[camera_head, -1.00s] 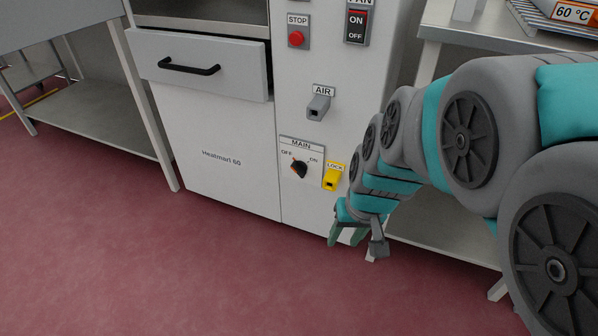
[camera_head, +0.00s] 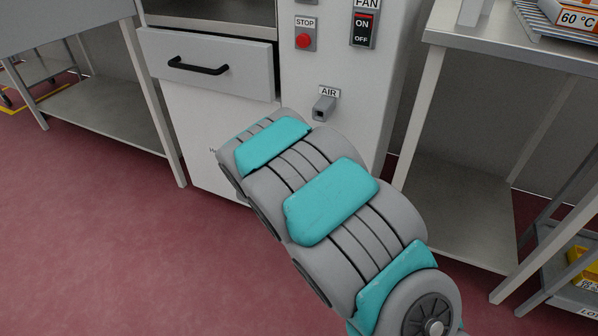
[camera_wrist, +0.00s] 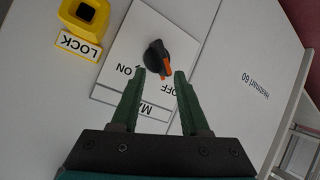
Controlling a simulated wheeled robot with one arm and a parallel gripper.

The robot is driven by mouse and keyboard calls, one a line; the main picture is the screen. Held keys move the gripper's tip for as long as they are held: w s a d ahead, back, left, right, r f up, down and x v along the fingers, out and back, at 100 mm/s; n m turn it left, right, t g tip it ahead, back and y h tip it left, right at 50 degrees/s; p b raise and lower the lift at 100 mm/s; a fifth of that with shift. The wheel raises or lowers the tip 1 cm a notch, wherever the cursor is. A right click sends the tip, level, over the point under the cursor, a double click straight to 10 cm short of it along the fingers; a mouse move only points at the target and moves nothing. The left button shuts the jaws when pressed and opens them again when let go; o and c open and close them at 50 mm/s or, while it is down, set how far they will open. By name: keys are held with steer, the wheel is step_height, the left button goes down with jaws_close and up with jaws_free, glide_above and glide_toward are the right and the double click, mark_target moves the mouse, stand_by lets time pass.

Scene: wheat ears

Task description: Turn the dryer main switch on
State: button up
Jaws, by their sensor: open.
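The MAIN switch is a black rotary knob (camera_wrist: 155,56) with an orange pointer on a white plate (camera_wrist: 172,22) in the wrist view. The pointer is turned toward the OFF label, away from ON. My gripper (camera_wrist: 160,73) is open and empty. Its two green fingers point at the knob, with the tips on either side of its lower part in the picture; whether they touch it I cannot tell. In the head view my arm hides the MAIN switch and my gripper. The dryer (camera_head: 215,135) is a white cabinet.
The yellow LOCK piece (camera_wrist: 82,14) sits beside the MAIN plate. Above on the panel are the AIR lever (camera_head: 323,108), the red STOP button (camera_head: 304,41) and the FAN switch (camera_head: 363,30). A drawer (camera_head: 207,64) is at left; a metal table (camera_head: 500,35) stands at right.

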steer(key=s+a+f+n+t+h, duration=0.2)
steer(key=s+a+f+t+h, duration=0.1)
steer(key=f+t+h, duration=0.15)
steer(key=p+x, duration=0.1)
steer(key=x, duration=0.6)
steer(key=shift+w+r+t, duration=0.2)
steer(key=shift+r+t, duration=0.25)
steer(key=shift+r, duration=0.15)
steer(key=shift+d, duration=0.15)
jaws_close()
stand_by(0.4)
